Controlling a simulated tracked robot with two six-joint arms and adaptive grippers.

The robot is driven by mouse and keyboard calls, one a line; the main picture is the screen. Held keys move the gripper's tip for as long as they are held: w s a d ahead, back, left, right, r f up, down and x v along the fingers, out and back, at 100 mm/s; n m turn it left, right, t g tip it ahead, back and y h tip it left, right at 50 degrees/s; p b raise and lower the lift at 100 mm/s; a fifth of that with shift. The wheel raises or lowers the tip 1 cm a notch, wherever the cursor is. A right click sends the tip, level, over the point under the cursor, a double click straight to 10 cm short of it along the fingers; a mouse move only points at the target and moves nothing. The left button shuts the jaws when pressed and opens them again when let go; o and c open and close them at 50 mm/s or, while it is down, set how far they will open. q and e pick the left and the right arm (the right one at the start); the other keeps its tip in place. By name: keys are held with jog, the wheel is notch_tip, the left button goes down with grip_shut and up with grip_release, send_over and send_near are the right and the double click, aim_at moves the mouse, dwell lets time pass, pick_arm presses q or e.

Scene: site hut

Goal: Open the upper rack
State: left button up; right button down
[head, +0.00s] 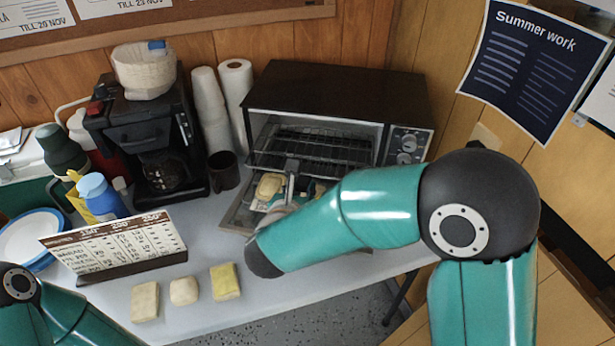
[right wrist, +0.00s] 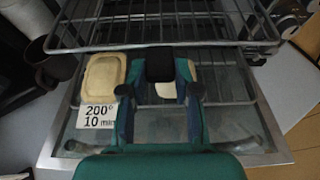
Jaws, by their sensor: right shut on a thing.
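The black toaster oven (head: 340,85) stands at the back of the table with its door (head: 238,216) folded down. The dark wire upper rack (head: 325,143) shows in its opening, and its front bar crosses the top of the right wrist view (right wrist: 95,48). My right gripper (head: 291,167) is at the middle of that front bar.
A pale bread-like piece (right wrist: 103,76) and a "200° 10 min" card (right wrist: 96,116) are below the upper rack, left of my gripper. A coffee maker (head: 150,135) and a dark mug (head: 223,170) stand left of the oven. Several blocks lie in front of a chart stand (head: 120,245).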

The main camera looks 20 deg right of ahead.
jog(key=shift+s+a+r, duration=0.1)
jog(key=shift+s+a, duration=0.25)
jog(key=shift+s, duration=0.2)
jog(key=c, duration=0.8)
grip_release()
jog(key=shift+c, duration=0.2)
jog(key=v, duration=1.1)
jog(key=shift+s+a, duration=0.2)
jog(key=shift+s, duration=0.15)
